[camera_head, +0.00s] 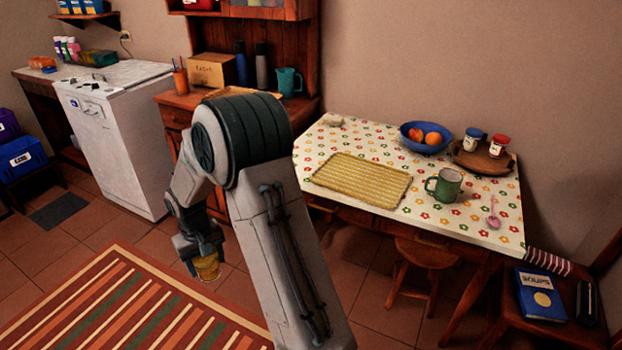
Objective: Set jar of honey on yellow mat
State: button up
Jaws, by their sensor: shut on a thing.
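My gripper (203,248) is left of the table, low over the floor, and points down. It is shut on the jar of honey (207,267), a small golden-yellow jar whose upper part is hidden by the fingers. The jar hangs upright or nearly so, well apart from the table. The yellow mat (362,180) is a woven rectangle lying flat on the left part of the table. Nothing stands on the mat.
The table (455,222) has a flowered cloth. A green mug (444,186) stands just right of the mat, with a pink spoon (493,213) beyond. A blue fruit bowl (412,142) and a wooden tray (467,160) with two jars sit behind. A stool (424,254) is below.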

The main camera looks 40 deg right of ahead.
aim_at(371, 181)
jog(key=u, duration=1.05)
jog(key=k, duration=0.45)
jog(key=z, duration=2.15)
jog(key=i, duration=0.4)
jog(key=u, duration=0.05)
